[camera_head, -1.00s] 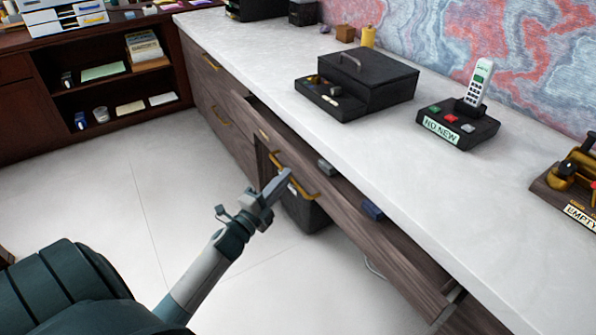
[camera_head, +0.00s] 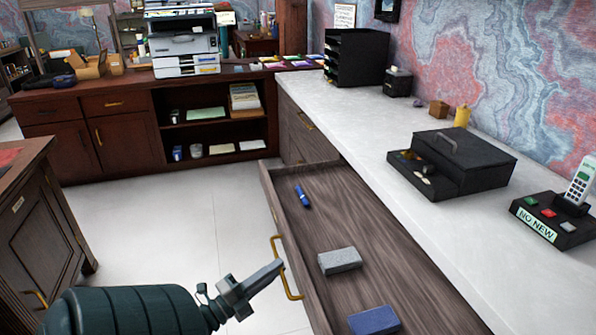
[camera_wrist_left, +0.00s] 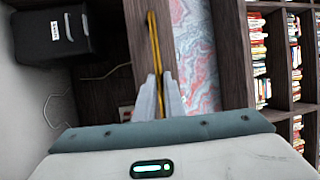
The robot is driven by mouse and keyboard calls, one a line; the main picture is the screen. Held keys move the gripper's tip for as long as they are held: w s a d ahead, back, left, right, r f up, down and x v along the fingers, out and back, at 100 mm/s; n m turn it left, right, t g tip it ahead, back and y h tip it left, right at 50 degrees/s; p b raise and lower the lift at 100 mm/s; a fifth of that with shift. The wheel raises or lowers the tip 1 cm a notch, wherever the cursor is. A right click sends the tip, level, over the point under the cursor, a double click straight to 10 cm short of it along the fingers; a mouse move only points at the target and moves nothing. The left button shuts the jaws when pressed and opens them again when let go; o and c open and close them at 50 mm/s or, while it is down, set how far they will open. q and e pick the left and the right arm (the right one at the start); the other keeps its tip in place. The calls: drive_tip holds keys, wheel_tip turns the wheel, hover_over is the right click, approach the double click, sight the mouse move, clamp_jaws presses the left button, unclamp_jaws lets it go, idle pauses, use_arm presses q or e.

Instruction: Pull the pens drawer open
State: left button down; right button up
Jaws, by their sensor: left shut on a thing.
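The wooden drawer (camera_head: 350,215) under the white counter stands well open, its inside in plain view. A blue pen (camera_head: 302,196), a grey block (camera_head: 339,261) and a blue block (camera_head: 374,321) lie in it. No readable label shows on its front. Its gold handle (camera_head: 291,292) is on the front face. My left gripper (camera_head: 277,268) is at this handle, shut on the bar. In the left wrist view the two fingers (camera_wrist_left: 161,82) close around the gold handle (camera_wrist_left: 153,40). My right gripper is in neither view.
The white counter (camera_head: 375,130) holds a black box (camera_head: 470,165), a phone base (camera_head: 553,220) and a black tray rack (camera_head: 355,72). A dark wooden cabinet (camera_head: 35,235) stands at left. Pale floor (camera_head: 170,220) between it and the drawer is clear.

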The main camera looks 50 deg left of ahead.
use_arm(q)
drive_tip(key=s, duration=0.1)
drive_tip(key=s+a, duration=0.1)
drive_tip(key=s, duration=0.1)
drive_tip(key=shift+s+a, duration=0.2)
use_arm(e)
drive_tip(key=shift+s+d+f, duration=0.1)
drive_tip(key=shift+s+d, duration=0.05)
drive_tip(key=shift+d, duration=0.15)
use_arm(q)
drive_tip(key=c, duration=1.8)
unclamp_jaws()
drive_tip(key=shift+c, duration=0.2)
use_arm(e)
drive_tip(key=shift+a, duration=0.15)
